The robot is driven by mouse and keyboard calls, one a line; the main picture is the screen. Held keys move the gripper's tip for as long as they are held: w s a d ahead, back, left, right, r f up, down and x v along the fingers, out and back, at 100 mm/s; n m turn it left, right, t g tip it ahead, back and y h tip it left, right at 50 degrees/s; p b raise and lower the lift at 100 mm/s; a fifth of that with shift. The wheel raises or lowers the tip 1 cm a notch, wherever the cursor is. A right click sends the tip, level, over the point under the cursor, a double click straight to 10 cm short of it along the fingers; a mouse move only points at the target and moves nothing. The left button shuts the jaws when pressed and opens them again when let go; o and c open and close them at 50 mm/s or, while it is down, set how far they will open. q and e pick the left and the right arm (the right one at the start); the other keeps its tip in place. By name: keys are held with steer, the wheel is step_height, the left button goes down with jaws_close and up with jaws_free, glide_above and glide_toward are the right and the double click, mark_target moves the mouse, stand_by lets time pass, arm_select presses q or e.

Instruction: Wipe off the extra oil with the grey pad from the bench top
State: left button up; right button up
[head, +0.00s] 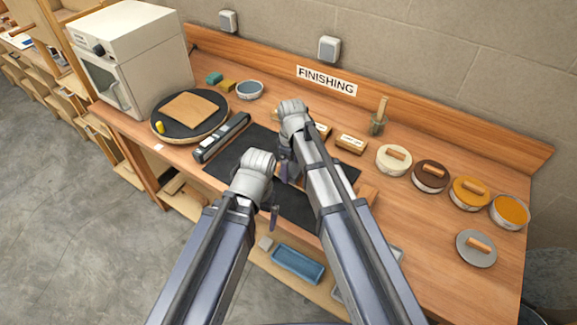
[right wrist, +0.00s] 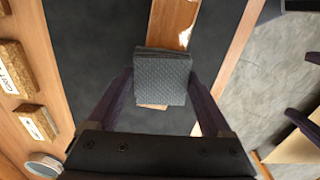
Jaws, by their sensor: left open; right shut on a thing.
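My right gripper (head: 287,172) is over the black mat on the bench top (head: 420,235). In the right wrist view its fingers are shut on a grey, textured, square pad (right wrist: 162,75) with a wood-coloured edge. The arms mostly hide this pad in the head view. Just beyond the pad in the wrist view, a wooden strip (right wrist: 168,20) lies on the mat, with a pale glossy patch on it; I cannot tell if that is oil. My left gripper (head: 272,208) is open and empty over the front of the mat, lower in the picture.
A round grey disc with a wooden handle (head: 476,248) lies at the right. Several round tubs, one orange (head: 510,211), stand along the back right. A turntable (head: 190,116) and a white oven (head: 130,55) are at the left. The black mat (head: 235,165) fills the middle.

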mark_target(300, 179)
steer(key=shift+d, duration=0.1)
steer(key=shift+s+d, duration=1.1)
steer(key=shift+d, duration=0.2)
steer(key=shift+s+d, duration=0.1)
steer(key=shift+s, duration=0.05)
steer(key=shift+s+d, duration=1.05)
steer(key=shift+d, duration=0.25)
steer(key=shift+w, duration=0.1)
steer(key=shift+w+a, duration=0.55)
steer(key=shift+a, duration=0.2)
steer(key=shift+w+a, duration=0.55)
steer(key=shift+a, duration=0.15)
